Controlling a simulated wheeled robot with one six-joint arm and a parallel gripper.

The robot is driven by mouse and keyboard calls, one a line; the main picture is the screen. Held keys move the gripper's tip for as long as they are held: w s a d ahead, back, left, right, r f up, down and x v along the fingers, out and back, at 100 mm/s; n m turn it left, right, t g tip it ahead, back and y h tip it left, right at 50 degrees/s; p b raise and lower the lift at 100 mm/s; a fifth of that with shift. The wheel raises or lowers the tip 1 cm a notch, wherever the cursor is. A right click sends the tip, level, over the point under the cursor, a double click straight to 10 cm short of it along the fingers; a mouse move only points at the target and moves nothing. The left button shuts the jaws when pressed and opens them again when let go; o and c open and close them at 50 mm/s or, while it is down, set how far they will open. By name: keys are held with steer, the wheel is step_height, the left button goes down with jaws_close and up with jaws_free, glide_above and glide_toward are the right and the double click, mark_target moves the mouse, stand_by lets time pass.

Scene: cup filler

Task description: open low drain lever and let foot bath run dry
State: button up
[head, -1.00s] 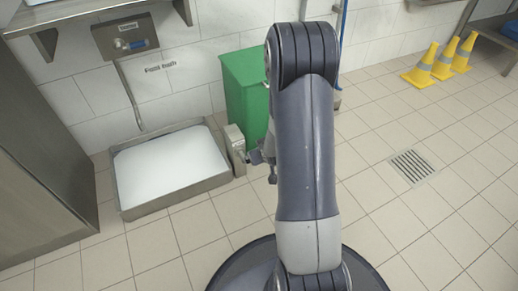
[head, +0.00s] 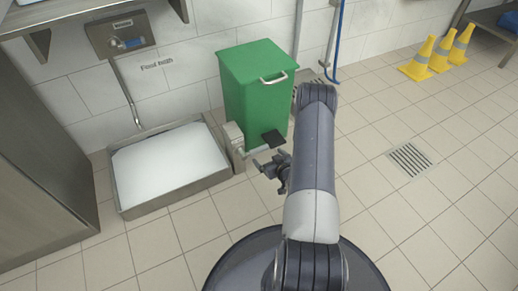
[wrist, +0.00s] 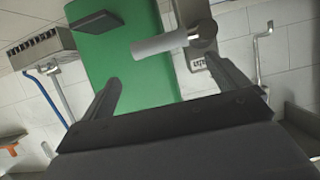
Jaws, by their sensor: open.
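The foot bath (head: 127,205) is a shallow steel tray on the floor at left in the head view. Pale whitish liquid (head: 170,165) covers its bottom. The drain fitting (head: 235,146) is a grey box at the tray's right side. Its lever (head: 257,152) sticks out to the right, low in front of the green bin. In the wrist view the lever (wrist: 160,44) is a pale round bar running left from its hub (wrist: 202,32). My gripper (head: 262,168) is open and empty, just short of the lever. In the wrist view the lever lies beyond my fingertips (wrist: 163,72), apart from them.
A green bin (head: 255,95) with a black pedal (head: 274,139) stands right behind the lever. A steel cabinet (head: 40,150) is at left. A wall tap panel (head: 120,35) hangs above the bath. Yellow cones (head: 440,52) stand far right.

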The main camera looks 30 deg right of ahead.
mark_target(260, 149)
steer(key=b+x, duration=0.3)
steer(key=x, duration=0.6)
steer(key=shift+w+f, duration=0.1)
steer(key=shift+w, duration=0.1)
steer(key=c, duration=1.4)
